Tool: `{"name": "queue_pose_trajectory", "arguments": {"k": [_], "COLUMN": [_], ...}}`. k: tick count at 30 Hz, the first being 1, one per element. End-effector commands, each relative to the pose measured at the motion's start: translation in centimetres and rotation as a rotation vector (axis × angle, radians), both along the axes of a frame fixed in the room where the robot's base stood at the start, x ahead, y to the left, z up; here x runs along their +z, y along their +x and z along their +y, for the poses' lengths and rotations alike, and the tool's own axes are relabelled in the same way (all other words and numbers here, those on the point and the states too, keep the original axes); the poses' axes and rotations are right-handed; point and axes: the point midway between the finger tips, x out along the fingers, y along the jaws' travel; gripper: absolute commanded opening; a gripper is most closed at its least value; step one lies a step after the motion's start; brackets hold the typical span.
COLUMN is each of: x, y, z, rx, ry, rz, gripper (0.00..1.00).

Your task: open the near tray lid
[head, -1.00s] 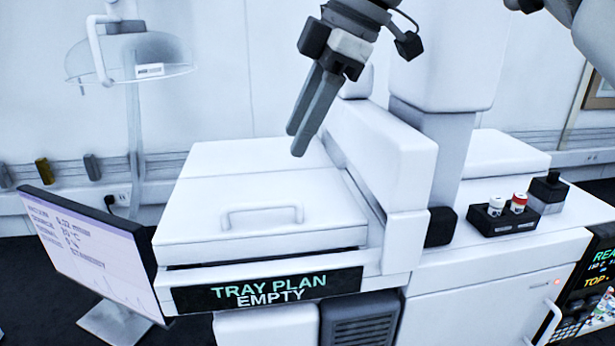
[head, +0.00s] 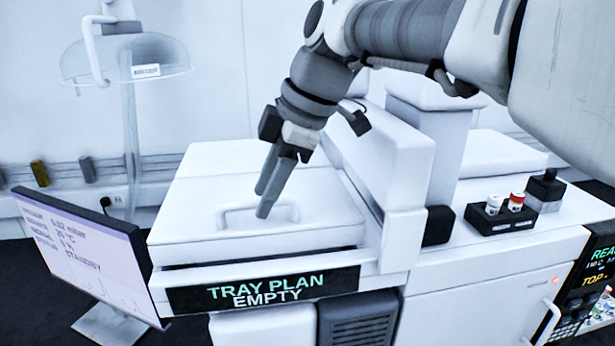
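The near tray lid (head: 190,228) is a white flat cover, lying shut over the tray at the front of the white machine. Its white bar handle (head: 236,208) stands near the middle of the lid. My gripper (head: 264,198) points down over the lid, with its grey fingertips close to the right part of the handle. The fingers overlap the handle in the picture, and I cannot tell whether they touch it. The two fingers show a narrow gap between them and nothing is seen held. Below the lid, a black label (head: 262,288) reads "TRAY PLAN EMPTY".
A white arm of the machine (head: 385,165) rises right of the lid. A monitor (head: 85,250) stands at the left. A black rack (head: 500,217) with two small vials and a dark bottle (head: 546,188) sit on the right counter. Another white cover lies behind the near lid.

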Motion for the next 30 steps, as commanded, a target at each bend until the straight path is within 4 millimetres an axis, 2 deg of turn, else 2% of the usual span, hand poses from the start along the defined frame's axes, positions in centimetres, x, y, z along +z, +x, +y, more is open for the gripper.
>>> {"name": "queue_pose_trajectory", "arguments": {"k": [1, 7, 30], "x": [0.01, 0.03, 0.07], "y": [0.00, 0.00, 0.00], "z": [0.00, -0.01, -0.03], "rx": [0.000, 0.000, 0.000], "ry": [0.000, 0.000, 0.000], "rz": [0.000, 0.000, -0.001], "gripper": [0.35, 0.00, 0.00]}}
